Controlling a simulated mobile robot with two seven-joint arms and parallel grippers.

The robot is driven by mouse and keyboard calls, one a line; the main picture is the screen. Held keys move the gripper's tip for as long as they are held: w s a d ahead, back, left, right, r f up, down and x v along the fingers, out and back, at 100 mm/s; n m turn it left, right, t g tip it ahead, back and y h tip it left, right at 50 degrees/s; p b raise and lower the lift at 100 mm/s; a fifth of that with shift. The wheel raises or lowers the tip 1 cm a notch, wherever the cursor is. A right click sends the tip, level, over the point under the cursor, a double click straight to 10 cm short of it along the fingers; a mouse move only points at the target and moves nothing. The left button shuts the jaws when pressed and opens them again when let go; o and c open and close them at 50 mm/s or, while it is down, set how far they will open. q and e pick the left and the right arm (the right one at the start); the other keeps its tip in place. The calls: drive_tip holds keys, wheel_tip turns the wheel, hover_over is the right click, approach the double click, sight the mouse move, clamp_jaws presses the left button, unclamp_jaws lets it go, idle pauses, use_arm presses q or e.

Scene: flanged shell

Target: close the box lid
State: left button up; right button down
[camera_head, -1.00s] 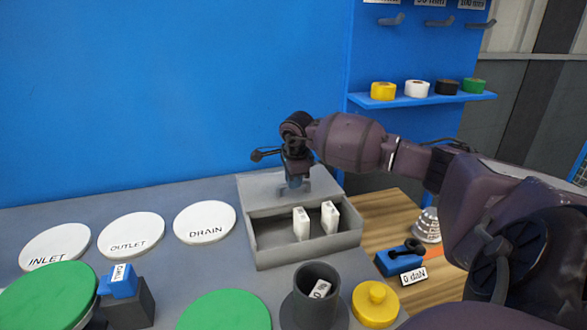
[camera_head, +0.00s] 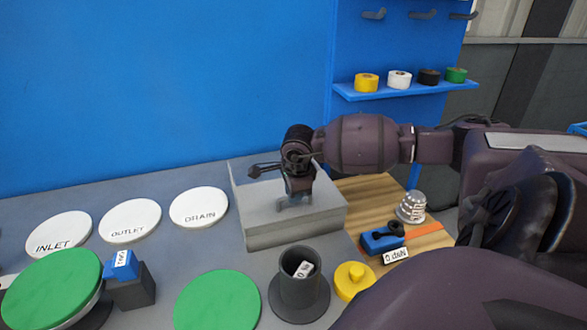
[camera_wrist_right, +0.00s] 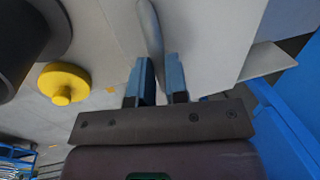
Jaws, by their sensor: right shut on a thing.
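The grey box (camera_head: 290,233) stands on the grey table in the head view. Its lid (camera_head: 258,208) lies down over the top, and the white pieces inside are hidden. My right gripper (camera_head: 295,197) is over the lid. In the right wrist view my right gripper (camera_wrist_right: 160,78) has its blue fingers on either side of a grey bar-like handle (camera_wrist_right: 151,35) on the lid, shut on it. Whether a thin gap is left under the lid is too small to tell. My left gripper is not in view.
A dark grey flanged cup (camera_head: 299,285) and a yellow knobbed cap (camera_head: 354,280) stand in front of the box. White discs, including DRAIN (camera_head: 199,207), lie to the left. A blue gauge (camera_head: 383,240) and a silver perforated cone (camera_head: 411,207) are to the right.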

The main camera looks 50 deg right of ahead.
drive_tip(key=c, duration=1.1)
unclamp_jaws()
drive_tip(key=shift+s+a, duration=0.15)
drive_tip(key=shift+s, duration=0.1)
drive_tip(key=shift+w, duration=0.1)
drive_tip(key=shift+r, duration=0.5)
drive_tip(key=r, duration=0.3)
drive_tip(key=s+r, duration=0.1)
drive_tip(key=r, duration=0.2)
drive_tip(key=s+a+r, duration=0.1)
drive_tip(key=r, duration=0.2)
drive_tip(key=shift+r, duration=0.3)
